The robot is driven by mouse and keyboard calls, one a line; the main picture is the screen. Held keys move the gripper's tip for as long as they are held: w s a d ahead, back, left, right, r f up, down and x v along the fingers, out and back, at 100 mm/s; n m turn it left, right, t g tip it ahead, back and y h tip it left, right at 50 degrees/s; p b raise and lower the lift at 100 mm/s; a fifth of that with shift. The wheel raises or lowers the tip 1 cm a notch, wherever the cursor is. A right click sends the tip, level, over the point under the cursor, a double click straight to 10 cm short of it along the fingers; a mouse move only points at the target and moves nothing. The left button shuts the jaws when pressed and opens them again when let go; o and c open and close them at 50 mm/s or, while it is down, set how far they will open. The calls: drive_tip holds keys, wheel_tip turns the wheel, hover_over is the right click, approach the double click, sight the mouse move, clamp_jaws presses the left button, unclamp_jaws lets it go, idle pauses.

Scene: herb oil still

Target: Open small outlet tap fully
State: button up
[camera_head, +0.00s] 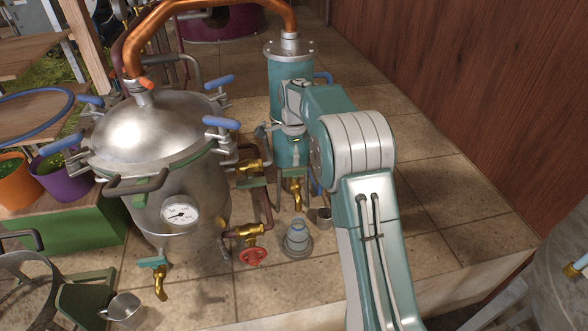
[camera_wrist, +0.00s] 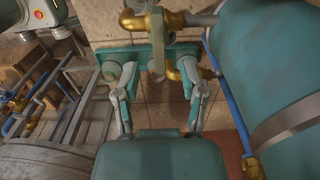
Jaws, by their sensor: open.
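A small brass tap (camera_head: 296,192) with a green lever (camera_head: 290,173) stands at the foot of the teal condenser column (camera_head: 289,75) in the head view. My gripper (camera_head: 278,129) is in front of that column, above this tap, partly hidden by my arm. In the wrist view my gripper (camera_wrist: 157,80) is open and empty, its two fingers apart. A teal bar (camera_wrist: 143,53) and brass fittings (camera_wrist: 178,20) lie just beyond the fingertips. I cannot tell whether the fingers touch the bar, or surely which tap it belongs to.
The steel still (camera_head: 155,150) with blue-handled clamps stands left. A red handwheel valve (camera_head: 253,256), another brass tap (camera_head: 160,284) and brass-fitted pipes are low down. A small glass-like vessel (camera_head: 298,239) and metal cup (camera_head: 323,217) stand on the tiles. The wooden wall (camera_head: 480,80) is right.

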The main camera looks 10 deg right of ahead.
sight(295, 168)
wheel_tip(295, 168, down, 6)
drive_tip(key=shift+d+r, duration=0.1)
drive_tip(key=shift+r, duration=0.15)
clamp_jaws()
